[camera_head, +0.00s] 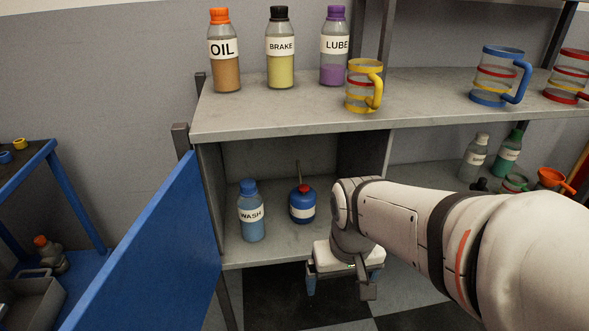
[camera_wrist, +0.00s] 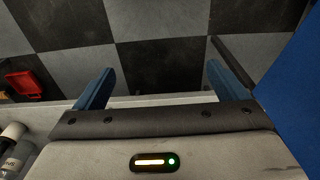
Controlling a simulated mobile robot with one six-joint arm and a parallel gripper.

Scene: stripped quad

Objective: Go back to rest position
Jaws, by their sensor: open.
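My gripper (camera_head: 340,288) hangs at the front edge of the lower shelf, below and to the right of the blue oil can. In the wrist view my gripper (camera_wrist: 160,84) has its two blue fingers wide apart with nothing between them. Checkered floor shows beyond the fingers. My arm comes in from the lower right of the head view and hides part of the lower shelf.
A blue WASH bottle (camera_head: 251,212) and a blue oil can with red cap (camera_head: 302,204) stand in the open compartment. The blue door (camera_head: 150,255) swings out at left. The upper shelf (camera_head: 300,113) holds OIL, BRAKE and LUBE bottles and several mugs.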

